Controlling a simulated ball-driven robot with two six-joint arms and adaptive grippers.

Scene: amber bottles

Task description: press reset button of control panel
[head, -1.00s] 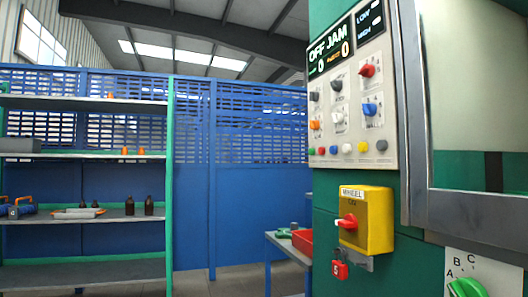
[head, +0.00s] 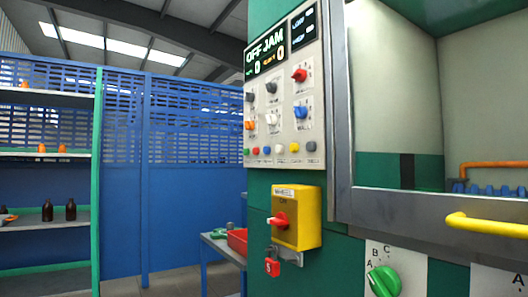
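The control panel (head: 284,115) is a pale plate on the green machine, right of the middle in the head view. Its display (head: 265,52) reads "OFF JAM". Several knobs sit below the display: grey, red, blue, orange and white. Neither of my grippers is in view.
A yellow switch box (head: 309,218) with a red handle and a red padlock (head: 272,267) is below the panel. A green knob (head: 384,281) and a yellow handle (head: 487,228) are at right. A shelf (head: 45,223) with amber bottles (head: 71,209) stands left. A red bin (head: 237,240) is on a table.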

